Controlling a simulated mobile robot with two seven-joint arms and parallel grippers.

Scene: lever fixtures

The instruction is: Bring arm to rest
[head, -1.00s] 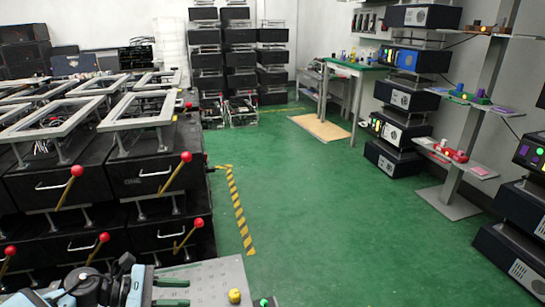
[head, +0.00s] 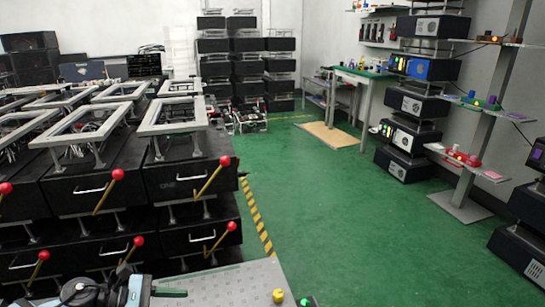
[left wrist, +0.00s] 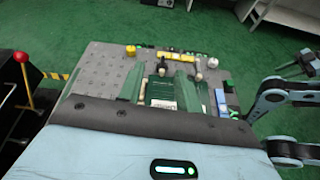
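My left gripper (head: 168,293) is at the bottom left of the head view, beside the grey perforated plate and partly cut off by the lower edge. In the left wrist view (left wrist: 163,82) its green fingers stand apart above the plate, with nothing visibly held. Part of my right arm, with pale blue links, is at the right of the left wrist view. Dark prongs of my right gripper (left wrist: 297,65) show there, too small to judge. The right arm is not seen in the head view.
Black boxes (head: 78,190) with red-knobbed levers (head: 211,178) stand at left; a lever (left wrist: 25,75) shows in the wrist view. The grey plate (head: 235,280) carries a yellow knob (head: 278,296). Green floor (head: 340,210) is clear. Shelves (head: 465,160) line the right.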

